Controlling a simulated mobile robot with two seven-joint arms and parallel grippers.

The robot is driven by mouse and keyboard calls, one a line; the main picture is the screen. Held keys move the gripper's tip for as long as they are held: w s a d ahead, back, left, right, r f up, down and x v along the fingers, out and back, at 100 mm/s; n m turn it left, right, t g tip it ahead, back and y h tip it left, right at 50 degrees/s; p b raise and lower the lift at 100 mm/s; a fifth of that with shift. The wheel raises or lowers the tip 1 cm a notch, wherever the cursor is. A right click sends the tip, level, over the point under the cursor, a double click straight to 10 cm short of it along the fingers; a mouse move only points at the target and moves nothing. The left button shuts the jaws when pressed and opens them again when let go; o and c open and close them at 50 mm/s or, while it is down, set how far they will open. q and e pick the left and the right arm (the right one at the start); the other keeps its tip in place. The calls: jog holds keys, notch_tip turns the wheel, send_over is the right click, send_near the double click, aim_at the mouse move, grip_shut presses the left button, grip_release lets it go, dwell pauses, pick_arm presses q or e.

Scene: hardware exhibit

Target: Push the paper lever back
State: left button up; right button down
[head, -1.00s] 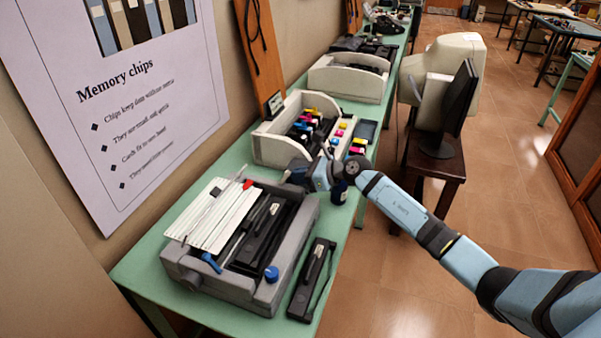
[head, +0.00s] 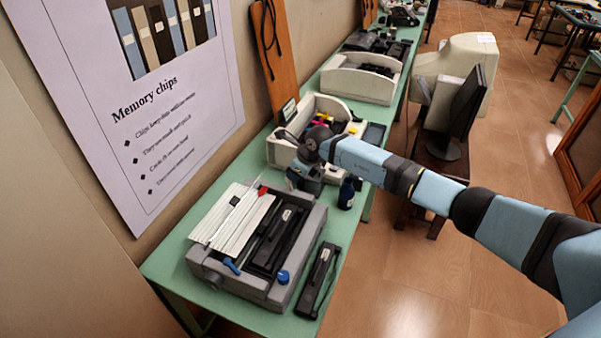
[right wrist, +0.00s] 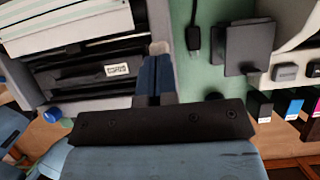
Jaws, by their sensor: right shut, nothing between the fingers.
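A grey printer (head: 256,287) stands on the green table with white paper (head: 228,228) across its top left. A small blue lever (head: 231,267) sticks up at its near-left side, and a red lever tip (head: 262,191) shows by the paper's far edge. I cannot tell which is the paper lever. A blue knob (head: 283,277) is at its near-right corner. My right gripper (head: 293,182) is at the printer's far end, partly hidden by its own wrist. In the right wrist view its fingers (right wrist: 155,62) are together and empty, over or beside the printer's edge. My left gripper is out of view.
A black cartridge unit (head: 319,280) lies right of the printer. A cream bin (head: 281,152) with coloured cartridges is behind my wrist. A poster wall (head: 150,130) rises along the left.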

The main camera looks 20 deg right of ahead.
jog(key=shift+w+a+f+g+h, duration=0.15)
jog(key=shift+w+a+g+h, duration=0.15)
jog(key=shift+g, duration=0.1)
jog(key=shift+d, duration=0.1)
jog(key=shift+r, duration=0.95)
